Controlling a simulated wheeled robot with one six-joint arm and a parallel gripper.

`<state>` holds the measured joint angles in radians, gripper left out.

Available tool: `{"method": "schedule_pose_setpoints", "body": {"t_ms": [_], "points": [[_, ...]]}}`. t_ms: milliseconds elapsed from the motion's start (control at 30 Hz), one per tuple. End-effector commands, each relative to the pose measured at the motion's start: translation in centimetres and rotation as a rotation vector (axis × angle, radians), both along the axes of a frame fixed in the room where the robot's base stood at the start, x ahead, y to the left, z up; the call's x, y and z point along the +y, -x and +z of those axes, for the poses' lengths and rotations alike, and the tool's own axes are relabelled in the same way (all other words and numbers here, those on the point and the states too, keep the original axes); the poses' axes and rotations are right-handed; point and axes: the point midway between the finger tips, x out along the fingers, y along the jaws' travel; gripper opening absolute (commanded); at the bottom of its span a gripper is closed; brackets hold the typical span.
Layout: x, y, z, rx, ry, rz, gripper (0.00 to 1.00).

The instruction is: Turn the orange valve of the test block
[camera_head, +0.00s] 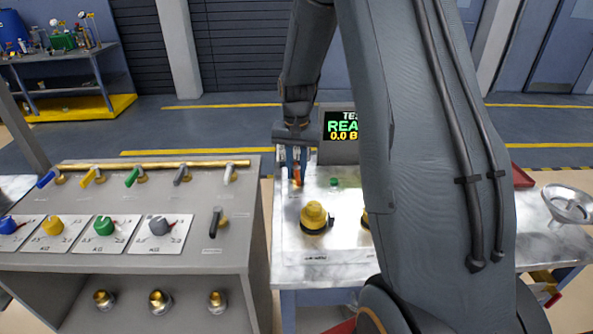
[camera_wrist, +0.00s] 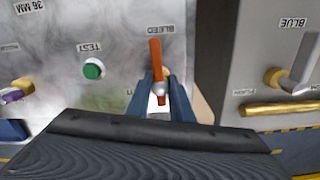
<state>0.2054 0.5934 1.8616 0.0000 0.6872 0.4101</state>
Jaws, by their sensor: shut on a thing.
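The orange valve lever (camera_wrist: 155,58) stands on the metal top of the test block (camera_wrist: 120,40), beside a label reading BLEED. My gripper (camera_wrist: 160,88) is over it in the wrist view, with its blue fingers on either side of the lever, shut on it. In the head view the orange valve (camera_head: 297,176) shows as a small orange part between the fingers of my gripper (camera_head: 294,162), at the back left of the block. A green TEST button (camera_wrist: 93,69) sits apart from the lever; it also shows in the head view (camera_head: 335,182).
A display (camera_head: 341,127), partly hidden by my arm, stands behind the block. To the left, a grey bench (camera_head: 130,262) carries several coloured levers and knobs. A silver bowl (camera_head: 569,203) is at right.

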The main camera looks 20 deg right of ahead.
Motion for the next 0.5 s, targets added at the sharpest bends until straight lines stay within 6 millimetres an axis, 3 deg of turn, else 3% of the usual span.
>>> {"method": "schedule_pose_setpoints", "body": {"t_ms": [433, 467, 500], "points": [[-0.01, -0.17, 0.20, -0.004, 0.001, -0.008, 0.00], [-0.01, -0.17, 0.20, -0.004, 0.001, -0.008, 0.25], [-0.01, -0.17, 0.20, -0.004, 0.001, -0.008, 0.31]]}}
